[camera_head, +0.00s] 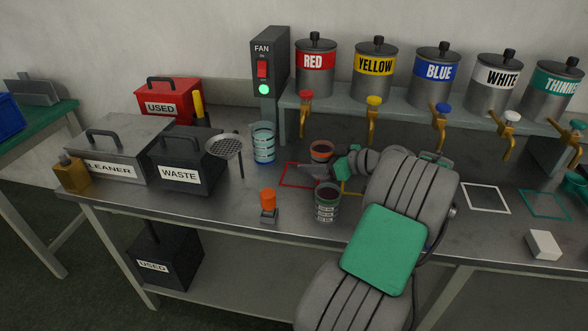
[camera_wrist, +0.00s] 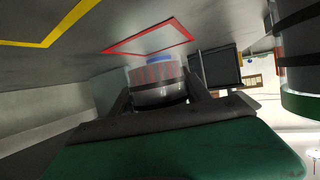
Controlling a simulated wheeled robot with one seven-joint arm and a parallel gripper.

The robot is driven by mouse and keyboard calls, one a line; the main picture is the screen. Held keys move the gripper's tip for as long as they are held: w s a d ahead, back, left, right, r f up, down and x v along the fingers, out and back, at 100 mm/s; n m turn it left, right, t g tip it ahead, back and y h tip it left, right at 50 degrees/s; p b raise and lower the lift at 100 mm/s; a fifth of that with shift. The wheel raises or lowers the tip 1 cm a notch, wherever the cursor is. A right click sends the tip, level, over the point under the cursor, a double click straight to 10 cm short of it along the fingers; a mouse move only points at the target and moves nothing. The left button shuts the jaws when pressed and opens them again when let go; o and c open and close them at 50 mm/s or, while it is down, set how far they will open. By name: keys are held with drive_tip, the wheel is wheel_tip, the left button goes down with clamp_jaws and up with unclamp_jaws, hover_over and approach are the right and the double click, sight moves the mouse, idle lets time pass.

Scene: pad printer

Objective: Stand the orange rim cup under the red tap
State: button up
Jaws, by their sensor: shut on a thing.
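The orange rim cup (camera_head: 321,152) shows in the head view behind my gripper (camera_head: 316,171), near the back right of the red square outline (camera_head: 284,175). Its lower part is partly hidden by the gripper. In the wrist view my gripper (camera_wrist: 158,100) is shut on a grey, see-through cup (camera_wrist: 158,88) with reddish marks. The red tap (camera_head: 306,103) hangs under the shelf, above and a little left of the cup in the head view. I cannot tell whether the cup touches the bench.
A grey cup with printed labels (camera_head: 327,205) stands in front of my gripper. A blue-banded cup (camera_head: 263,147) and a mesh strainer (camera_head: 224,147) stand to the left. An orange item (camera_head: 268,199) is at the front. The yellow tap (camera_head: 373,110) hangs to the right.

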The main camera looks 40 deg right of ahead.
hover_over(294, 172)
drive_tip(key=shift+s, duration=0.1)
drive_tip(key=shift+f, duration=0.1)
drive_tip(key=shift+f+b, duration=0.3)
drive_tip(key=shift+f, duration=1.5)
drive_tip(key=o, duration=1.6)
drive_tip(key=shift+r, duration=0.2)
drive_tip(key=v, duration=1.1)
drive_tip(key=shift+s+d+r+p, duration=0.1)
drive_tip(key=shift+s+r+p, duration=0.2)
drive_tip(key=shift+p, duration=0.1)
